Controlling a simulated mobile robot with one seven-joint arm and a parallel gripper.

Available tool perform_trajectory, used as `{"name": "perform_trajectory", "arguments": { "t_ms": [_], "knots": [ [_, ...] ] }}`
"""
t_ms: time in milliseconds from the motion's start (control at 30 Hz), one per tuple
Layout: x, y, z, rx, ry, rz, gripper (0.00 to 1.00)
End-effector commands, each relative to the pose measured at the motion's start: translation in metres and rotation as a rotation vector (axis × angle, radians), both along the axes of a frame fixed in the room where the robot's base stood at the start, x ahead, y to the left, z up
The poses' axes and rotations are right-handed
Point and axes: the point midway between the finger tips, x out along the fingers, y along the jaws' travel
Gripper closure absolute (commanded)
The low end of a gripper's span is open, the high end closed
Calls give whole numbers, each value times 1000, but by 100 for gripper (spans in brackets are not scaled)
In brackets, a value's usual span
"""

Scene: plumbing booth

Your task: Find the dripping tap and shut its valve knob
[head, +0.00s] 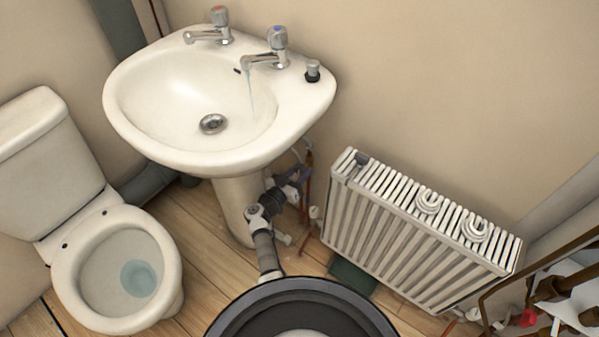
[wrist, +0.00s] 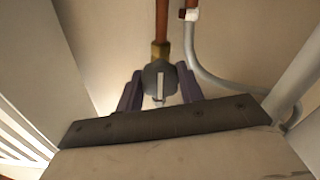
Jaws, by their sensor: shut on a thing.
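The basin (head: 150,110) carries two taps. The left tap (head: 210,30) has a red-marked top. The right tap (head: 270,52) has a blue-marked top, and a thin stream of water (head: 250,92) falls from its spout into the basin. In the head view my gripper (head: 294,176) is low beside the pedestal, under the basin's right side. In the wrist view my gripper (wrist: 158,92) has its purple fingers shut on either side of a grey valve knob (wrist: 153,72) below a brass fitting on a copper pipe (wrist: 162,28). The knob is hard to make out in the head view.
A white radiator (head: 415,235) stands close right of my arm, with two white rolls (head: 474,230) on top. A toilet (head: 120,265) is at left. A second pipe with a pale hose (wrist: 205,75) runs right of the knob. A rack (head: 550,290) stands lower right.

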Motion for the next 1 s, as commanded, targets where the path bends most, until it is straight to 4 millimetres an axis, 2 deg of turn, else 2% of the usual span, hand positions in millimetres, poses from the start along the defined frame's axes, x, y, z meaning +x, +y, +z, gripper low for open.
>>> {"name": "perform_trajectory", "arguments": {
  "t_ms": [433, 1000],
  "knots": [
    [-1, 0, 0, 100, -71, 0, 86],
    [-1, 1, -2, 517, -374, -1, 86]
  ]
}}
